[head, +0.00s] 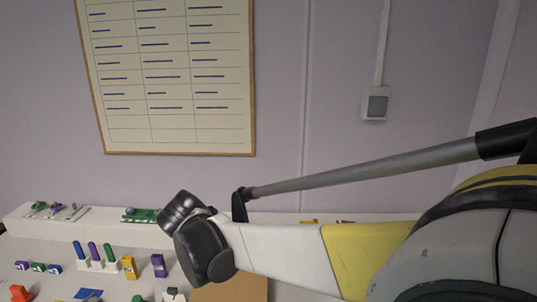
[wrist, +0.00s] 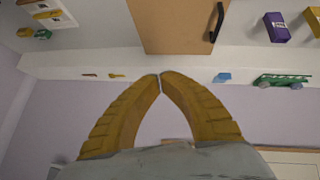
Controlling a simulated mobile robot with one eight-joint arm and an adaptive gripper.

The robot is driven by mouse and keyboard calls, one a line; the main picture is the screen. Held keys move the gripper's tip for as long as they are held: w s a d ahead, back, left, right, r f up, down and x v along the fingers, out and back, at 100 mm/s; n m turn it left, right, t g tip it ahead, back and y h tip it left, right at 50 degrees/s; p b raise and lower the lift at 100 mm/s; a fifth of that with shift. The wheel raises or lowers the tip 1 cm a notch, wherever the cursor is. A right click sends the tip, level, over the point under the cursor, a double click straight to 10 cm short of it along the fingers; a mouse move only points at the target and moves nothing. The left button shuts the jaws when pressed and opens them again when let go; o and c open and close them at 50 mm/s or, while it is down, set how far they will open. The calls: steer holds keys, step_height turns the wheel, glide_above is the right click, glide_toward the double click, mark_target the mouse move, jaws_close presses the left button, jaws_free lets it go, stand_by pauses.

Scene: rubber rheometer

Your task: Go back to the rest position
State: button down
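My gripper (wrist: 160,77) shows in the wrist view as two yellow ribbed fingers. Their tips meet, with nothing held between them. In that view the fingers overlap the white ledge and the lilac wall, and no object touches them. In the head view my arm reaches in from the right across the back of the table, and its white and yellow link covers part of the ledge. My gripper cannot be made out in the head view.
A brown board (wrist: 178,25) with a black handle (wrist: 217,22) lies on the table; it also shows in the head view (head: 232,290). A purple box (head: 158,265), a yellow box (head: 129,267) and colored tubes (head: 93,250) stand to its left. A green piece (head: 140,215) sits on the ledge (head: 100,230).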

steer(key=s+d+r+g, duration=0.15)
steer(key=s+d, duration=0.25)
steer(key=d, duration=0.9)
steer(key=s+d+f+y+b, duration=0.1)
steer(key=s+d+f, duration=0.1)
steer(key=s+d, duration=0.7)
steer(key=s+d+f+m+y+b, duration=0.1)
steer(key=s+d+f+b, duration=0.1)
steer(key=s+d, duration=0.7)
steer(key=shift+s+d+f+t, duration=0.25)
steer(key=shift+s+f+t, duration=0.15)
steer(key=shift+s, duration=0.25)
steer(key=shift+f, duration=0.1)
